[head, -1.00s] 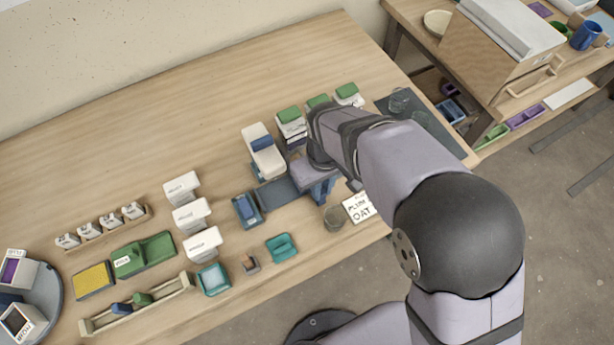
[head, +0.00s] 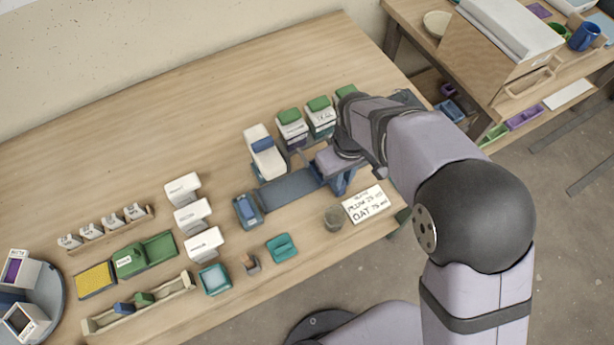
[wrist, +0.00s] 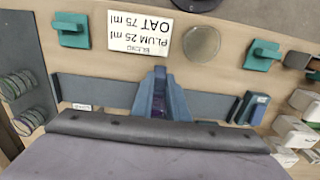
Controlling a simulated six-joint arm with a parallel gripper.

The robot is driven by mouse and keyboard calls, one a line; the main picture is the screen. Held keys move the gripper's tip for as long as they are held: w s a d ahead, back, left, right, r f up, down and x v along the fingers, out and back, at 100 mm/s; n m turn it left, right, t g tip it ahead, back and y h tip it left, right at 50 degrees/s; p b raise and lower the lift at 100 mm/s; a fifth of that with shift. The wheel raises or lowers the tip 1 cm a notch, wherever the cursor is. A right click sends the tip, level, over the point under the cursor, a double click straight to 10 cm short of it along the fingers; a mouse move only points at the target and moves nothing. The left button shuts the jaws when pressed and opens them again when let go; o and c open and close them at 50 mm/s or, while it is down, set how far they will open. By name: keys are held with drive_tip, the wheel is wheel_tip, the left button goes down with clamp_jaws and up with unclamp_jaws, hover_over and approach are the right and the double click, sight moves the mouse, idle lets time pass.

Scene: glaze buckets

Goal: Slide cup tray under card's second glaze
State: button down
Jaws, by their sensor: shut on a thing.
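My gripper (head: 342,182) is low over the dark blue-grey rail (head: 290,188), in front of the green-lidded glaze buckets. In the wrist view its blue fingers (wrist: 158,82) are closed together over the rail (wrist: 205,104). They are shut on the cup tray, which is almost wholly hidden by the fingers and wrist. The card (head: 364,204) reads PLUM 25 ml, then OAT 75 ml; it is upside down in the wrist view (wrist: 125,33). Buckets with green lids (head: 291,128) (head: 321,117) stand behind the rail; I cannot read their labels surely. My arm partly covers another one (head: 346,92).
A round grey cup (head: 333,217) stands beside the card. A white bucket with a blue part (head: 263,150) and a blue block (head: 247,210) stand by the rail's left end. White boxes (head: 192,216) and teal pieces (head: 281,247) lie further left. The back of the table is clear.

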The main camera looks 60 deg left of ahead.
drive_tip(key=shift+w+p, duration=0.4)
drive_tip(key=shift+w, duration=2.4)
drive_tip(key=shift+w+p, duration=0.3)
drive_tip(key=shift+w, duration=1.7)
drive_tip(key=c, duration=1.8)
unclamp_jaws()
drive_tip(key=shift+r, duration=0.1)
wheel_tip(320, 180, up, 7)
drive_tip(key=p, duration=0.5)
